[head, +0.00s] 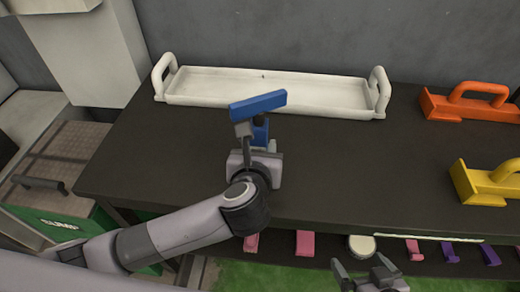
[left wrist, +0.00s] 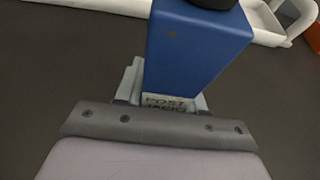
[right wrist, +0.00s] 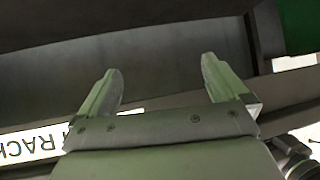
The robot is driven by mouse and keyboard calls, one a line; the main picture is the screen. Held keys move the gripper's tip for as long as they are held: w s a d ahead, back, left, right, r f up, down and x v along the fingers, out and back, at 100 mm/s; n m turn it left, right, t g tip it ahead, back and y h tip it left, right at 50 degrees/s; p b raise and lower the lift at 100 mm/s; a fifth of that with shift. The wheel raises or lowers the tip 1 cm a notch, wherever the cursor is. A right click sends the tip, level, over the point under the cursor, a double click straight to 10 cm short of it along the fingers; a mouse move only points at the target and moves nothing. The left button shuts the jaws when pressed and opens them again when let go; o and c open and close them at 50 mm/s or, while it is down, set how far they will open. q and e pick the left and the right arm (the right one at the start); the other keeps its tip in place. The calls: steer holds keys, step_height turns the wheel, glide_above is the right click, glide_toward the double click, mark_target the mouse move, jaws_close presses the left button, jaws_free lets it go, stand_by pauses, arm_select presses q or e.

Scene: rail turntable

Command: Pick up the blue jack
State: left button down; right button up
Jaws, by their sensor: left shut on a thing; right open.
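The blue jack (head: 258,104) has a flat bar on top and a blue body below it. It is over the dark table, just in front of the white tray. My left gripper (head: 256,148) is shut on its body. In the left wrist view the blue jack (left wrist: 195,50) fills the space between the fingers, above a label reading "POST JACK". I cannot tell whether its base touches the table. My right gripper (head: 360,266) is open and empty at the table's front edge, low in the head view. Its spread fingers show in the right wrist view (right wrist: 160,90).
The long white tray (head: 180,97) with two end handles lies at the back of the dark table (head: 345,165). An orange handled block (head: 470,113) and a yellow one (head: 480,190) stand at the right. Small coloured pieces sit on a lower shelf. The table's middle right is clear.

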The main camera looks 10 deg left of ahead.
arm_select(q)
step_height(320, 180, up, 19)
steer(key=p, duration=0.3)
steer(key=shift+p, duration=0.3)
